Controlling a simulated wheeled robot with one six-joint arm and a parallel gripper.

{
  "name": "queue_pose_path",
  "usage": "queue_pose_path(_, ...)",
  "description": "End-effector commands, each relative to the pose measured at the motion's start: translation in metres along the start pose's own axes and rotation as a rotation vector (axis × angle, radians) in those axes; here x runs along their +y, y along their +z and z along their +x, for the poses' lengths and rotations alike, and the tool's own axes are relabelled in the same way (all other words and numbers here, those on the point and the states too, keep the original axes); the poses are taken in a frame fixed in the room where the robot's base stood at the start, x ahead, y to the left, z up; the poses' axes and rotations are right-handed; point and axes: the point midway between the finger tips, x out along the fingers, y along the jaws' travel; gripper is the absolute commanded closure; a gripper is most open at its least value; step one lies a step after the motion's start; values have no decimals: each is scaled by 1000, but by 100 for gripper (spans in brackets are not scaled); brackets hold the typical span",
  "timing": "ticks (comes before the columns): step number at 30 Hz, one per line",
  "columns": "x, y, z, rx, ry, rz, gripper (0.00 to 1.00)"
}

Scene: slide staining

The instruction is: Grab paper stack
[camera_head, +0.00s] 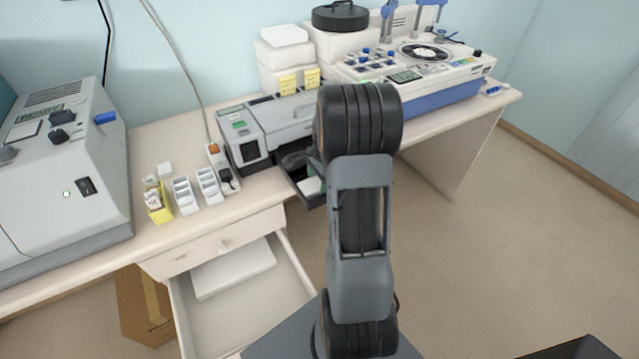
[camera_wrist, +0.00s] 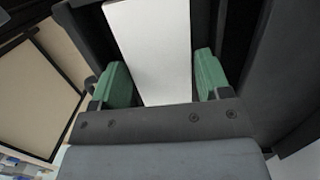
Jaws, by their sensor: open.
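A white paper stack (camera_head: 311,186) lies in the black pulled-out tray (camera_head: 298,178) of the grey printer (camera_head: 268,132). A larger flat white stack (camera_head: 234,270) lies in the open desk drawer. In the wrist view, my gripper (camera_wrist: 161,80) is open. Its two green fingers stand on either side of a white stack (camera_wrist: 152,45) with dark tray walls around it. A gap shows beside the right finger; I cannot tell whether the left finger touches. In the head view, my arm hides most of the gripper and part of the tray.
The open drawer (camera_head: 296,271) juts out below the desk. White slide racks (camera_head: 208,185) and a yellow box (camera_head: 157,208) stand left of the printer. A large grey machine (camera_head: 60,175) is at the left, a white-blue machine (camera_head: 420,75) at the back right.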

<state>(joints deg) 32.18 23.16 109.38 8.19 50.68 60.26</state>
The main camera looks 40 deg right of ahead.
Motion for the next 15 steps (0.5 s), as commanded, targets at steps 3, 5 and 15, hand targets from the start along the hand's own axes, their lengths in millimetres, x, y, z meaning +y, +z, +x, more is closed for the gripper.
queue_pose_path(3,0,0,4,1,-1,0,30)
queue_pose_path(5,0,0,5,1,-1,0,30)
queue_pose_path(15,0,0,4,1,-1,0,49)
